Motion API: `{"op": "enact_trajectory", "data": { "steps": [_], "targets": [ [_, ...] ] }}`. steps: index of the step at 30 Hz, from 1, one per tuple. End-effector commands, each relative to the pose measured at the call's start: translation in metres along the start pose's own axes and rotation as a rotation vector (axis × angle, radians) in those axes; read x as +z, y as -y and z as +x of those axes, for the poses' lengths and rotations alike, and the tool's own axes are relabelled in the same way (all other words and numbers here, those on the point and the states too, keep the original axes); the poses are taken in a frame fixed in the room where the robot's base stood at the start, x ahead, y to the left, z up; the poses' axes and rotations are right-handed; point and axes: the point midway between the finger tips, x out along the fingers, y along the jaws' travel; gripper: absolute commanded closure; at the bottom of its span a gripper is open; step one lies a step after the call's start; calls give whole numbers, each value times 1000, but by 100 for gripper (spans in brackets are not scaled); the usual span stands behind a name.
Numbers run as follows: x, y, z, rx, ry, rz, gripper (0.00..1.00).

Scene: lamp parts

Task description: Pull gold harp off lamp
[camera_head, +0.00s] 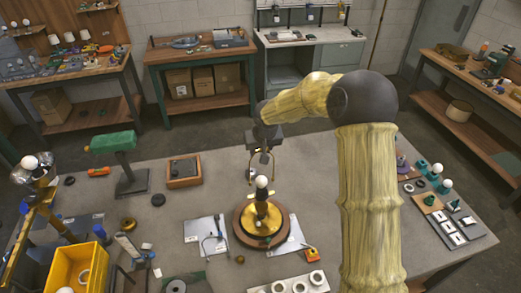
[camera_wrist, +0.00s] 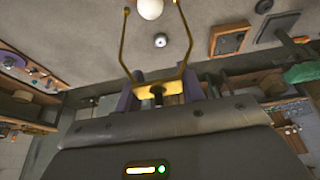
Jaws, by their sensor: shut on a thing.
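The lamp (camera_head: 261,212) stands on a round wooden and brass base on the table, with a white bulb (camera_head: 262,181) on top. The bulb also shows at the top edge of the wrist view (camera_wrist: 150,8). My gripper (camera_head: 264,150) is above the bulb, pointing down. In the wrist view, my gripper (camera_wrist: 157,92) is shut on the top of the gold harp (camera_wrist: 188,38). The harp's two thin legs reach down toward the bulb, one on each side. The left leg's end shows beside the bulb; the right leg runs out of the picture. I cannot tell whether the harp touches the lamp.
A green-topped stand (camera_head: 125,160) and a wooden tray (camera_head: 183,172) are left of the lamp. White sheets lie under and beside the base. A yellow bin (camera_head: 78,267) is at the front left. Small parts and trays (camera_head: 450,225) lie at the right.

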Motion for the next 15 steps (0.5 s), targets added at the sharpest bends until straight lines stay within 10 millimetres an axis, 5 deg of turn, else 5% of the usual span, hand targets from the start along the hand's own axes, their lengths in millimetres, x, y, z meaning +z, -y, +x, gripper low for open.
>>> {"op": "enact_trajectory", "data": {
  "steps": [15],
  "targets": [
    [-13, 0, -30, 1, -1, 0, 88]
  ]
}}
